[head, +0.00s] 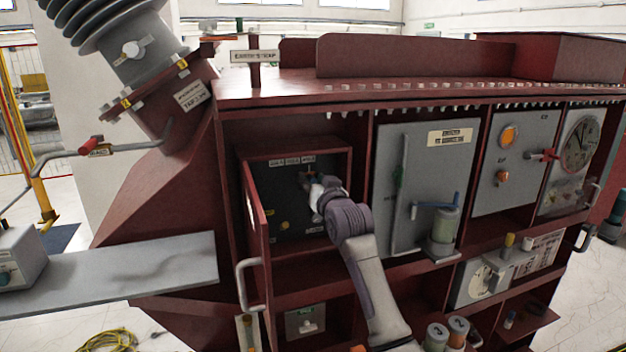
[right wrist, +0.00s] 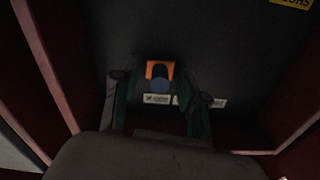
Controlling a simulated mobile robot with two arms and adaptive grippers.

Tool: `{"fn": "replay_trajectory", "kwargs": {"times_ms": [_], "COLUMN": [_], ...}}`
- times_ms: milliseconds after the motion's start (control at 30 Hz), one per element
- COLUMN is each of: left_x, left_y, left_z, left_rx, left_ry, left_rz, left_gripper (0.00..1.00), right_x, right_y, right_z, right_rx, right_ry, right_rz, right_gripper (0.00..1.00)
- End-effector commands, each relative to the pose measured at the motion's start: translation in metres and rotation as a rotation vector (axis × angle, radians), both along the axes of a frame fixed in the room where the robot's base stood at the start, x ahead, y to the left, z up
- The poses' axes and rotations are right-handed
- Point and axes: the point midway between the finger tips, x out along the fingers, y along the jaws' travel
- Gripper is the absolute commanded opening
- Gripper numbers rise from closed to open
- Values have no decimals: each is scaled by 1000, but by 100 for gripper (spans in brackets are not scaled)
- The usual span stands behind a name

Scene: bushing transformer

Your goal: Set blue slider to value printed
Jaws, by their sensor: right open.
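My right gripper (right wrist: 161,90) is open, with one finger on each side of the blue piece. I cannot tell whether the fingers touch it. In the head view, my right gripper (head: 317,188) reaches into the open red box, close to the dark panel (head: 285,215). It covers part of the panel there. White labels (right wrist: 157,99) show behind the fingers, too small to read. My left gripper is out of view.
The box's red door (head: 256,215) stands open left of my right arm. Red side walls are close on both sides.

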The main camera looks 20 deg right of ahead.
Motion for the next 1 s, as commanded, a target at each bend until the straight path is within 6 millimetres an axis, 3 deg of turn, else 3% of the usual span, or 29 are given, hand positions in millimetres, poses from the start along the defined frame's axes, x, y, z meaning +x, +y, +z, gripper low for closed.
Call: {"fn": "replay_trajectory", "kwargs": {"times_ms": [167,433,467,767,1000], "left_x": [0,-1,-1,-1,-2], "left_y": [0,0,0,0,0], "left_z": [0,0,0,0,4], "left_rx": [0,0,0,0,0], "left_ry": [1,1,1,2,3], "left_rz": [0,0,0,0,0], "left_gripper": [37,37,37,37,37], "right_x": [0,0,0,0,-1], "right_y": [0,0,0,1,35], "right_z": [0,-1,-1,-1,0], "right_rx": [0,0,0,1,4], "right_ry": [0,1,1,1,2], "right_rz": [0,0,0,0,5], "right_gripper": [43,2,0,0,0]}}
